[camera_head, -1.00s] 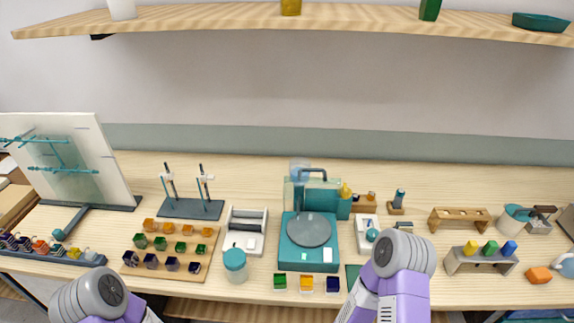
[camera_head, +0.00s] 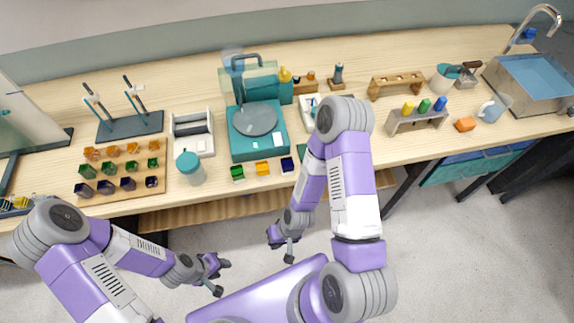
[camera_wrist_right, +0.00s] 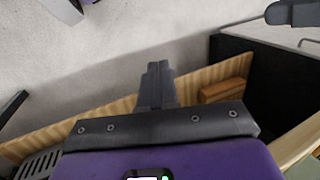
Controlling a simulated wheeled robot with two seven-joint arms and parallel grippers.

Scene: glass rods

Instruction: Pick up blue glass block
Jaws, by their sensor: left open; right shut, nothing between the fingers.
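A dark blue glass block (camera_head: 287,165) stands near the front edge of the bench, right of a yellow block (camera_head: 262,168) and a green block (camera_head: 237,173). My left gripper (camera_head: 222,277) is open and empty, low in front of the bench. My right gripper (camera_head: 281,249) hangs in front of and below the bench edge, apart from the blue block. In the right wrist view its fingers (camera_wrist_right: 157,82) are together with nothing between them. The blue block does not show in that view.
A teal device (camera_head: 256,148) stands just behind the three blocks. A wooden tray (camera_head: 105,195) of coloured cubes and a teal-lidded jar (camera_head: 189,169) lie to the left. A grey stand (camera_head: 418,124) with coloured pieces is to the right. The floor in front is clear.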

